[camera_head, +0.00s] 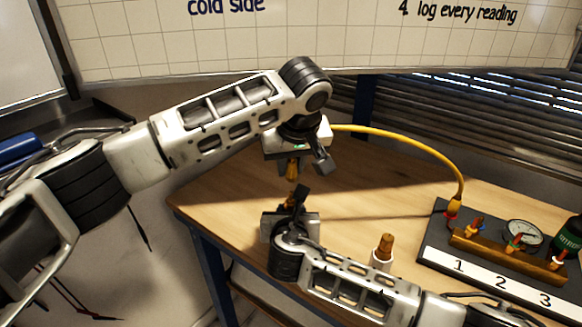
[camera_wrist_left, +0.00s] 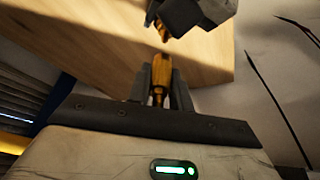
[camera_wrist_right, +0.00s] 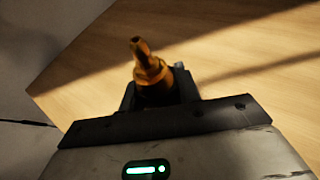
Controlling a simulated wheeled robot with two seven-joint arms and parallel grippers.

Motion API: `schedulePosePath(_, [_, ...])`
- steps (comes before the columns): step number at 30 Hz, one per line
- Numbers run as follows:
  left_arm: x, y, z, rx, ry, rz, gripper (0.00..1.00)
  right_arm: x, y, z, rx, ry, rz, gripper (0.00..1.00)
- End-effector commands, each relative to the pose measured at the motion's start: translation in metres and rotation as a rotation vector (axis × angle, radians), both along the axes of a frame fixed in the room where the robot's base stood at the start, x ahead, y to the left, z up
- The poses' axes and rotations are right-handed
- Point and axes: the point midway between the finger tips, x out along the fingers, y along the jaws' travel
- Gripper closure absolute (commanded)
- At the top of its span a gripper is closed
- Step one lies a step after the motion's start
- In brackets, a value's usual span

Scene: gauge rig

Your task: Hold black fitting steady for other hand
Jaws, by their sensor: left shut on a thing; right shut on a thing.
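My left gripper (camera_head: 297,166) is shut on the brass end (camera_wrist_left: 158,82) of the yellow hose (camera_head: 405,143) and holds it above the table. My right gripper (camera_head: 297,200) is lower, shut on the black fitting (camera_wrist_right: 155,90). The fitting's brass tip (camera_wrist_right: 148,62) stands up out of the fingers, and its dark lower part is mostly hidden between them. In the left wrist view, the brass tip (camera_wrist_left: 160,28) faces the hose end with a small gap between. The hose's other end joins the rig (camera_head: 490,262) near number 1.
The rig board at the right carries a round gauge (camera_head: 524,234), coloured valves and a black bottle (camera_head: 570,240). A brown plug in a white holder (camera_head: 384,252) stands beside my right arm. The wooden table (camera_head: 225,205) is clear at the left.

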Motion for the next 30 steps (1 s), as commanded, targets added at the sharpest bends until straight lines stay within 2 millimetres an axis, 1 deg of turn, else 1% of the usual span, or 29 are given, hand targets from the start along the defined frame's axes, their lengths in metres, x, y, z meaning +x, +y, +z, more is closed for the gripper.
schedulePosePath(5, [0.0,0.0,0.001,0.0,-0.001,0.0,1.0,0.0,-0.001,-0.001,-0.002,0.001,-0.002,0.98])
schedulePosePath(6, [0.0,0.0,0.001,0.0,-0.001,0.0,1.0,0.0,-0.001,-0.001,-0.002,0.001,-0.002,0.65])
schedulePosePath(8, [0.0,0.0,0.001,0.0,-0.001,0.0,1.0,0.0,-0.001,-0.001,-0.002,0.001,-0.002,0.48])
schedulePosePath(9, [0.0,0.0,0.001,0.0,-0.001,0.0,1.0,0.0,-0.001,-0.001,-0.002,0.001,-0.001,0.42])
schedulePosePath(17, [0.0,0.0,0.0,0.0,-0.001,0.0,1.0,0.0,0.0,0.0,0.0,0.0,-0.001,0.42])
schedulePosePath(20, [0.0,0.0,0.0,0.0,-0.001,0.0,1.0,-0.005,0.0,0.002,0.0,0.0,0.0,0.42])
schedulePosePath(23, [0.0,0.0,0.0,0.0,-0.001,0.0,1.0,-0.016,0.001,0.006,0.001,0.0,0.002,0.42])
schedulePosePath(26, [0.0,0.0,0.0,0.0,-0.001,0.0,1.0,-0.034,0.001,0.013,0.002,0.001,0.003,0.42])
schedulePosePath(30, [0.0,0.0,0.0,0.0,0.0,0.0,1.0,-0.063,0.002,0.025,0.002,0.0,0.002,0.42])
